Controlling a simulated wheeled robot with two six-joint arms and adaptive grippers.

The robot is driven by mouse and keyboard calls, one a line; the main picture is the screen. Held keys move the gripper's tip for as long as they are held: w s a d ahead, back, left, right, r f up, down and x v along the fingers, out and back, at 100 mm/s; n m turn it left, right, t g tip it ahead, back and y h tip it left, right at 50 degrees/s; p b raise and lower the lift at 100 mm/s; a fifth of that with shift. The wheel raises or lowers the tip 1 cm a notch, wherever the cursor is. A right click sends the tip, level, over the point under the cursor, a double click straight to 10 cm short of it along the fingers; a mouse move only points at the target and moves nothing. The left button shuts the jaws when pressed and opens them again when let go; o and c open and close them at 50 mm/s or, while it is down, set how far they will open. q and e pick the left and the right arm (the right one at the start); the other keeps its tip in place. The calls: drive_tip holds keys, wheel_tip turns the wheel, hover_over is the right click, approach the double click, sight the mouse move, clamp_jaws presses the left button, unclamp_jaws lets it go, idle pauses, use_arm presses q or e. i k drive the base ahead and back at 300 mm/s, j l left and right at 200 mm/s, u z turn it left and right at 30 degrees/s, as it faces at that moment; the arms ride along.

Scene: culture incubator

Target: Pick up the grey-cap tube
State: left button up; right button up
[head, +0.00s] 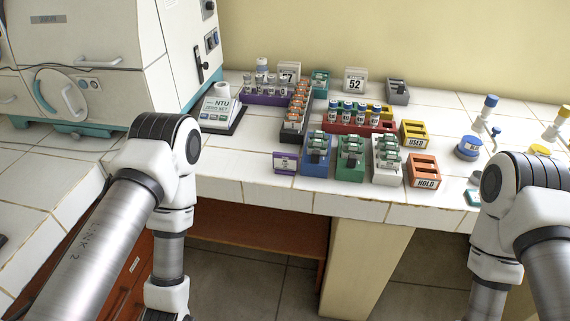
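I cannot single out a grey-cap tube with certainty at this size. Several tubes with pale, greyish tops (261,80) stand in a purple rack (262,99) at the back left of the bench. Several blue-capped tubes (347,106) stand in a red rack (341,126) near the middle. My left arm comes down on the left and my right arm at the lower right, both in front of the bench. Both grippers are below the frame and out of view.
Blue (316,164), green (349,169) and white (386,177) racks line the front edge, beside an orange HOLD box (423,171) and a yellow USED box (414,134). An NTU instrument (217,114) and large white machine (85,50) stand left.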

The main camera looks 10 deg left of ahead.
sight(271, 80)
drive_tip(key=i+j, duration=0.1)
drive_tip(key=j, duration=0.8)
drive_tip(key=i+j, duration=0.15)
drive_tip(key=j, duration=0.3)
